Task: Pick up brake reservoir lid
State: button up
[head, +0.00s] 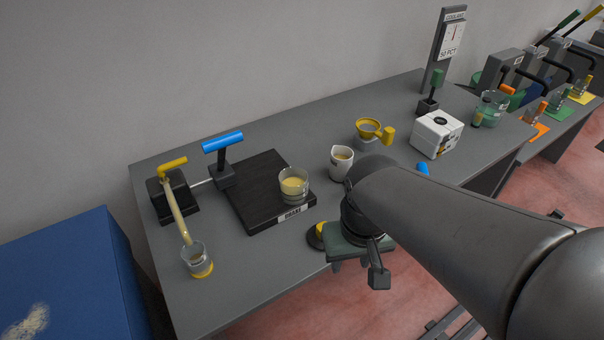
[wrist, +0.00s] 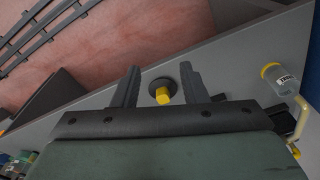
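The lid (head: 316,236), a dark round disc with a yellow knob, lies on the grey bench near its front edge. My gripper partly hides it in the head view. In the wrist view the lid (wrist: 162,88) shows between the two fingers, its knob toward the palm. My gripper (wrist: 160,72) is open, with a gap on both sides of the lid. In the head view my gripper (head: 350,265) is beside the lid at the bench edge. I cannot tell whether the fingers are level with it. A clear reservoir of yellow fluid (head: 294,187) stands on the black board, uncovered.
The black board (head: 258,200) carries a label and a blue-handled lever (head: 222,142). A glass cup (head: 197,260) stands under a yellow-handled spout at left. A white jug (head: 341,162), a yellow-rimmed funnel cup (head: 369,130) and a white box (head: 436,134) stand further right.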

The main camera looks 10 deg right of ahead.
dwell(0.4)
jog(key=o, duration=1.3)
jog(key=shift+o, duration=0.2)
jog(key=w+d+f+n+b, duration=0.1)
jog(key=w+f+n+b, duration=0.2)
jog(key=w+n+b, duration=1.15)
jog(key=w+f+n+p, duration=0.2)
jog(key=f, duration=0.3)
jog(key=w+f+n+p, duration=0.2)
jog(key=f+n+p, duration=0.1)
jog(key=f, duration=0.3)
jog(key=w+f+n+p, duration=0.1)
jog(key=f+n+p, duration=0.1)
jog(key=f, duration=0.3)
jog(key=shift+w+d+f+n+g+p, duration=0.25)
jog(key=shift+w+f+g+p, duration=0.15)
jog(key=shift+p, duration=0.2)
